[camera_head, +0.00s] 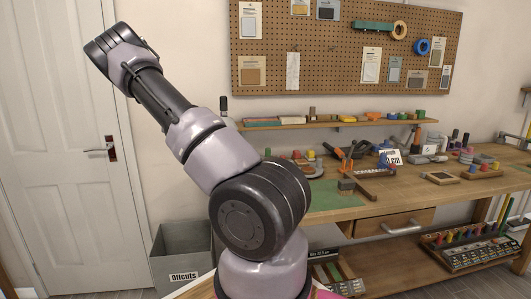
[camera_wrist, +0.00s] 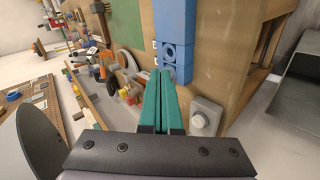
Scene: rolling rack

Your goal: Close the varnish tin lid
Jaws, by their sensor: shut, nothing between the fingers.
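My gripper (camera_wrist: 166,76) shows in the wrist view with its two teal fingers together and nothing between them. I cannot make out the varnish tin or its lid for certain in either view. In the head view my arm rises in front of the scene and hides part of the bench, and my gripper is not visible there.
The wooden bench (camera_head: 340,212) carries tools and small items, with a shelf (camera_head: 340,124) and pegboard (camera_head: 330,62) behind. A grey offcuts bin (camera_head: 178,252) stands left of it. In the wrist view, a blue block-like thing (camera_wrist: 175,35) lies just beyond my fingertips.

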